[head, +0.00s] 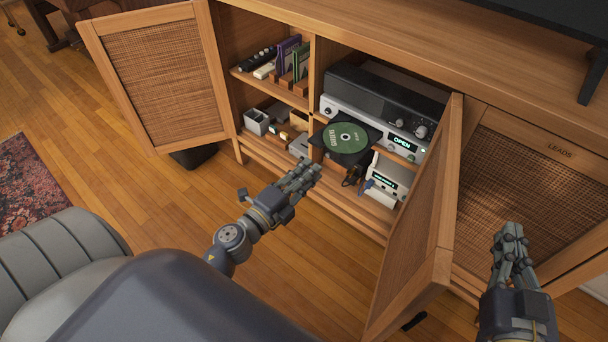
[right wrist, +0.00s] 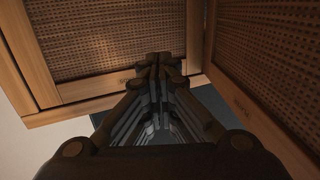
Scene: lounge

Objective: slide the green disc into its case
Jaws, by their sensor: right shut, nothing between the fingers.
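The green disc (head: 340,145) lies flat on the black pulled-out tray (head: 362,163) of a silver player (head: 350,111) whose display reads OPEN. A thin green case (head: 303,62) stands upright among purple ones on the upper left shelf; I cannot tell whether it is the disc's case. My left gripper (head: 310,174) is in front of the cabinet, below and left of the disc and apart from it; its finger gap is unclear. My right gripper (head: 510,236) is at the right, before a closed door; it is shut and empty, also in the right wrist view (right wrist: 159,62).
The left woven door (head: 165,85) and the middle door (head: 420,220) stand open. The middle door lies between my two grippers. A second device (head: 386,181) is below the tray, and small boxes (head: 256,122) fill the lower left shelf.

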